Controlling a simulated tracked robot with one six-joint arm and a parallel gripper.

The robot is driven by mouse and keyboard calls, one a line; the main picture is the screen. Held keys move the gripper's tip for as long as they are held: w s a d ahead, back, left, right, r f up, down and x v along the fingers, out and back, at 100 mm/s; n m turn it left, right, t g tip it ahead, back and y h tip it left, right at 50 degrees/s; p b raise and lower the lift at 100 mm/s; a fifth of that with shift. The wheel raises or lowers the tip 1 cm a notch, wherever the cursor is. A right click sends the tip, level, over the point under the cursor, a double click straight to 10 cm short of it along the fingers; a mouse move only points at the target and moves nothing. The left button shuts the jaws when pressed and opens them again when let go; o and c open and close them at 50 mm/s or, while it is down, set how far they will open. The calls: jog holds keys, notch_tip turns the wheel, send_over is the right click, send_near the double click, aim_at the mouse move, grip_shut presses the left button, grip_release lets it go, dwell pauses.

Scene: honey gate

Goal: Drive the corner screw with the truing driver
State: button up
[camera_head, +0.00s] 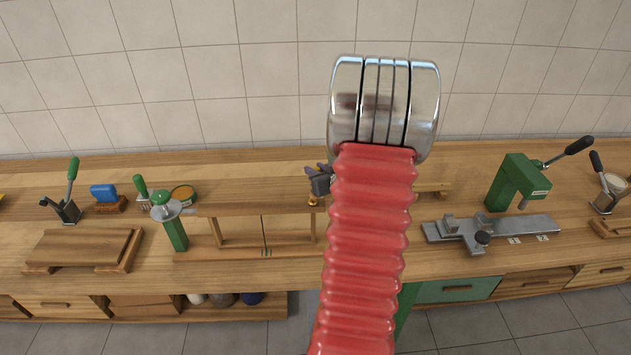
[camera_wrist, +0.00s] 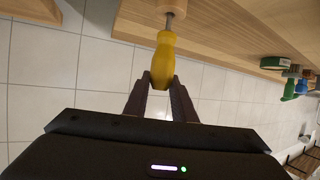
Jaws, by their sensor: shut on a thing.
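My gripper (camera_wrist: 160,80) is shut on the yellow handle of the truing driver (camera_wrist: 165,55). The driver's metal shaft runs from the handle to a piece of wood (camera_wrist: 143,10) at the top of the wrist view, which is upside down. In the head view, my dark gripper (camera_head: 320,185) shows beside my red arm, with a bit of yellow handle (camera_head: 313,201) below it. This is over the back right part of the wooden frame (camera_head: 217,232) on the bench. The corner screw cannot be made out. I cannot tell whether the tip sits in it.
My arm hides the bench's middle. At right are a green press (camera_head: 518,182) and a metal slide (camera_head: 520,228).

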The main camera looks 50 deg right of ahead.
grip_shut()
jog(key=shift+r, duration=5.1)
jog(key=shift+r, duration=6.75)
jog(key=s+a+n+y, duration=0.2)
jog(key=s+a, duration=0.3)
jog(key=a, duration=0.2)
jog(key=s+a+n+t+y, duration=0.1)
jog(key=s+a+n+y, duration=0.2)
jog(key=a, duration=0.4)
jog(key=shift+s+t+y, duration=0.3)
jog(key=shift+s, duration=0.55)
